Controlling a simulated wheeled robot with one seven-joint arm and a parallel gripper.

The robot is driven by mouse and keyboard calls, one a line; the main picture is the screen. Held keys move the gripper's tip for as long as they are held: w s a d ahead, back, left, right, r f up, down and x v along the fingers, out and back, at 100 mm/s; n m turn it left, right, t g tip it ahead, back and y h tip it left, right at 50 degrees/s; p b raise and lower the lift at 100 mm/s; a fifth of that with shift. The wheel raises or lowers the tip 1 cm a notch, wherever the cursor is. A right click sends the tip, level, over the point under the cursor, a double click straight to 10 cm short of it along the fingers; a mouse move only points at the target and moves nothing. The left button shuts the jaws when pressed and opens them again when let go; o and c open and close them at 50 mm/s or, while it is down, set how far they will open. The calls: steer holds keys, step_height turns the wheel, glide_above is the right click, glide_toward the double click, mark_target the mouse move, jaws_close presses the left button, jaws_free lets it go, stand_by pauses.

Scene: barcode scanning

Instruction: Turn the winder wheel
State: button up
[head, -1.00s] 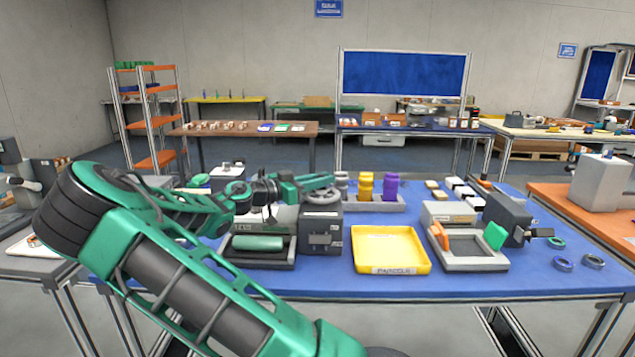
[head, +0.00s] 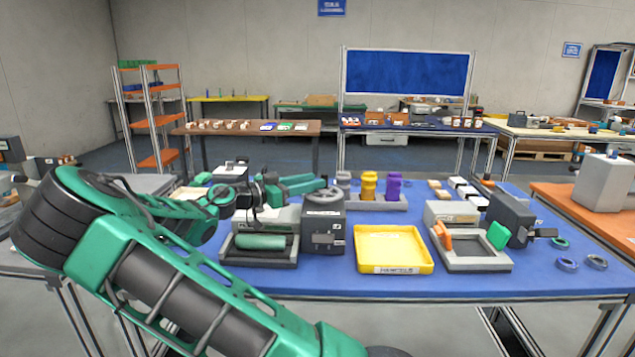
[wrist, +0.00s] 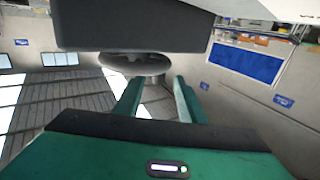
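The winder wheel (head: 323,196) is a grey ring on top of a dark box-shaped winder (head: 322,233) near the middle of the blue table. In the wrist view the wheel (wrist: 122,60) shows beyond the fingertips, against the dark housing (wrist: 130,28). My gripper (wrist: 157,80) has its two green fingers apart, with nothing held between them. In the head view my gripper (head: 318,184) is just behind and left of the wheel, at about its height. Whether a finger touches the rim, I cannot tell.
A tray with a green roll (head: 260,242) lies left of the winder. A yellow tray (head: 393,231) and a grey tray (head: 480,265) stand to its right. Yellow and purple spools (head: 393,187) stand behind. The table's front strip is clear.

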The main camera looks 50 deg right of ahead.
steer(key=v, duration=0.5)
steer(key=shift+w+a, duration=0.15)
steer(key=shift+a, duration=0.25)
